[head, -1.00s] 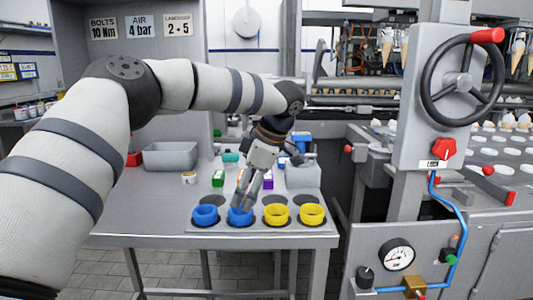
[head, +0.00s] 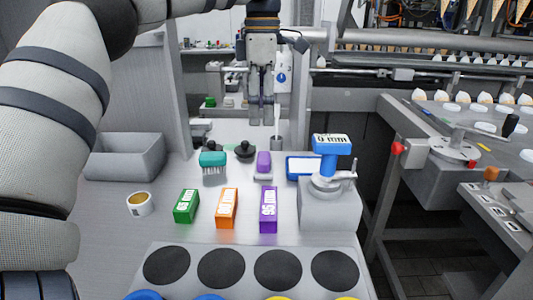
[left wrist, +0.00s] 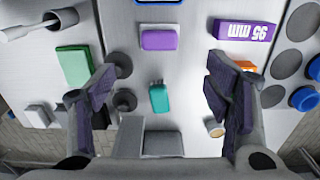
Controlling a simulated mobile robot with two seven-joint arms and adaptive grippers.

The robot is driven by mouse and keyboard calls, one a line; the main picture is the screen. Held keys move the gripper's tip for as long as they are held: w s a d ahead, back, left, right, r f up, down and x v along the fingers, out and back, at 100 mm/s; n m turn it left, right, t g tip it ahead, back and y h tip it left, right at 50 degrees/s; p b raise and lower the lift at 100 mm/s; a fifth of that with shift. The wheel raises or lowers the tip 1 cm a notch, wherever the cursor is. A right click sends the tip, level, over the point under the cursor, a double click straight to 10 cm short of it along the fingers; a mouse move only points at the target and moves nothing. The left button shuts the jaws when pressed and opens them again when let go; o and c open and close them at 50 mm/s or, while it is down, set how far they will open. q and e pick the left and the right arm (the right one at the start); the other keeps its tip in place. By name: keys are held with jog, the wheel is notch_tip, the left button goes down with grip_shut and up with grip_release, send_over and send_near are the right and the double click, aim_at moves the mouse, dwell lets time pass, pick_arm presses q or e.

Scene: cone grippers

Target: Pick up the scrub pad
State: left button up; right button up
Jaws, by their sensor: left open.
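In the head view only a pale green sliver (head: 229,147) shows behind a dark knob. My left gripper (head: 262,118) is open and empty, pointing down above the back of the bench. In the left wrist view its fingers (left wrist: 160,85) are spread wide, with the pad left of the left finger, partly covered by it. My right gripper is not in view.
A teal brush (left wrist: 159,97) and a purple block (left wrist: 158,39) lie between the fingers in the wrist view. Dark knobs (head: 244,151) stand near the pad. Labelled boxes (head: 227,208), a grey bin (head: 125,158) and a blue-topped gauge (head: 331,145) stand nearer.

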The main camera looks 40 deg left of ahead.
aim_at(264, 156)
pick_arm(q)
notch_tip(264, 156, down, 12)
jog(key=shift+r, duration=0.1)
jog(key=c, duration=1.3)
jog(key=shift+c, duration=0.2)
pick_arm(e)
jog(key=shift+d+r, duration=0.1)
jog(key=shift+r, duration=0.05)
pick_arm(q)
jog(key=shift+w+r, duration=0.1)
jog(key=shift+r, duration=0.2)
notch_tip(264, 156, up, 3)
jog(key=shift+f, duration=0.1)
jog(key=s+d+r+p, duration=0.3)
jog(key=s+d+r, duration=0.3)
jog(key=s+r, duration=0.3)
jog(key=shift+s+d+r, duration=0.3)
jog(key=shift+s+d, duration=0.05)
jog(key=shift+s, duration=1.35)
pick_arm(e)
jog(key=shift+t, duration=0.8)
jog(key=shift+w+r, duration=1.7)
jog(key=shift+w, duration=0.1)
